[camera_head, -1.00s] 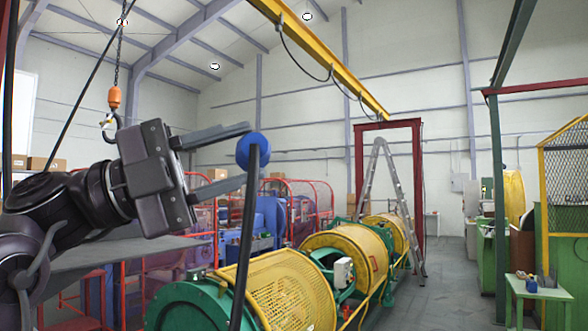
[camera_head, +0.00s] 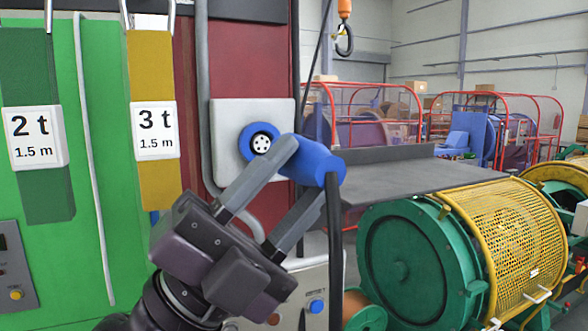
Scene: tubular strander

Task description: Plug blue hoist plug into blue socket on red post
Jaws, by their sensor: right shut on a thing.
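The blue hoist plug (camera_head: 325,169) is held between the fingers of my right gripper (camera_head: 307,167), which is shut on it. A black cable hangs down from the plug's right end. The plug is right of and slightly below the socket in the picture. The socket's face shows uncovered, and the plug is not in it. One finger hides part of the plug's left end. My left gripper is not in view.
A green panel (camera_head: 82,240) with slings labelled 2 t (camera_head: 36,137) and 3 t (camera_head: 154,130) stands left. A grey control box (camera_head: 290,292) with buttons is below the gripper. A grey table top (camera_head: 415,172) and the green-yellow strander (camera_head: 415,265) are right. An orange hoist hook (camera_head: 344,38) hangs behind.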

